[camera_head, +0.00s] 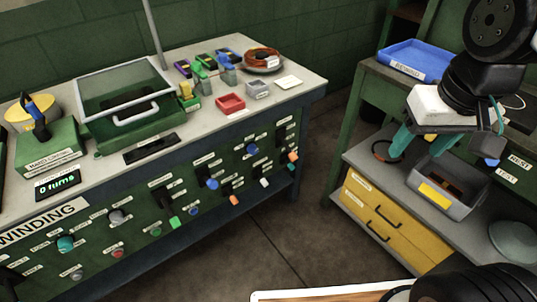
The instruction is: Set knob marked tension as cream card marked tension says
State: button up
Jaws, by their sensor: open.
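The green front panel of the bench carries several knobs, among them a teal knob (66,243), a grey knob (118,216), a blue knob (212,183) and another blue knob (253,149). Their small labels are too small to read, so I cannot tell which is marked tension. A pale cream card (289,82) lies flat on the bench top near its right end; any writing on it cannot be read. My gripper (444,157) is at the right, its teal fingers apart and empty, above the lower shelf and well away from the panel.
On the bench stand a glass-lidded green box (125,92), a red tray (230,103), a wire coil (262,59) and a display (58,186). At the right are a blue tray (413,60), a grey bin (440,202) and yellow drawers (375,215). Floor between is clear.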

jog(key=w+a+f+t, duration=0.2)
jog(key=w+a+f, duration=0.15)
jog(key=w, duration=0.65)
jog(key=w+a+f+t+y, duration=0.15)
jog(key=w+f, duration=0.25)
jog(key=w, duration=0.6)
jog(key=w+a+f+t, duration=0.3)
jog(key=w+a+f, duration=0.1)
jog(key=w, duration=0.7)
jog(key=m+t+y, duration=0.2)
jog(key=t+y, duration=0.2)
send_near(255, 152)
jog(key=w+d+r, duration=0.4)
jog(key=w+r, duration=0.3)
jog(key=r, duration=0.1)
jog(key=s+a+f+t+y, duration=0.35)
jog(key=s+f, duration=0.25)
jog(key=f, duration=0.5)
jog(key=shift+g+h, duration=0.3)
jog(key=x, duration=0.7)
jog(key=shift+w+a+f, duration=0.1)
jog(key=shift+w+a, duration=0.2)
jog(key=shift+a, duration=0.05)
